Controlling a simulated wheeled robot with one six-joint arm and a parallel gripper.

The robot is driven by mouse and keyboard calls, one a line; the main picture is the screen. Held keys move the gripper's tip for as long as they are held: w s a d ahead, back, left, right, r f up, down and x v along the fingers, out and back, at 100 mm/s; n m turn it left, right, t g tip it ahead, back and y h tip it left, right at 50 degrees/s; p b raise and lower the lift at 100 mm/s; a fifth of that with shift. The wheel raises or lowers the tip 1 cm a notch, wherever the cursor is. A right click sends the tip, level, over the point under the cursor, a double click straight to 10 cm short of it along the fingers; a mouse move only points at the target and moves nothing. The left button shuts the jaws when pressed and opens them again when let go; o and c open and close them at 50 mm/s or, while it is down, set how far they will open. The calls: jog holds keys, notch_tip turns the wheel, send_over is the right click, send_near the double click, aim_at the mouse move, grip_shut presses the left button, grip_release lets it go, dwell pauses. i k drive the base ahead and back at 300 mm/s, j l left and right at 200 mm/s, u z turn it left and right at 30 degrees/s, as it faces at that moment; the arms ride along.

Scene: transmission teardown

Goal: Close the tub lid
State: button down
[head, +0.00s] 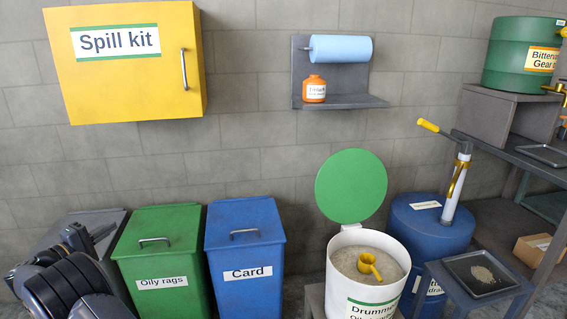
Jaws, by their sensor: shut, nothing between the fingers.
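The white tub (342,287) stands low at the centre right with a label on its front that is partly cut off by the frame's lower edge. Its round green lid (351,186) stands open, nearly upright behind the rim. The tub holds pale grey granules (349,262). A yellow scoop (369,266) rests on the granules inside the rim. Dark links of my arm show at the lower left, well away from the tub. I cannot make out my gripper's fingers.
A blue drum (428,230) with a pump (457,185) stands right of the tub, behind a small stand with a tray (481,274). Blue Card (245,233) and green Oily rags (163,240) bins stand to the left. A wall shelf (345,101) hangs above.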

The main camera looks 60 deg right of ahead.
aim_at(351, 185)
jog(key=i+z, duration=0.25)
jog(key=z, duration=0.2)
jog(key=i+z, duration=0.2)
jog(key=z, duration=0.25)
jog(key=i+j+z, duration=0.1)
jog(key=i+z, duration=0.15)
jog(key=z, duration=0.25)
jog(key=i+z, duration=0.3)
jog(key=z, duration=0.15)
jog(key=i+j+z, duration=0.2)
jog(key=z, duration=0.25)
jog(key=i, duration=0.1)
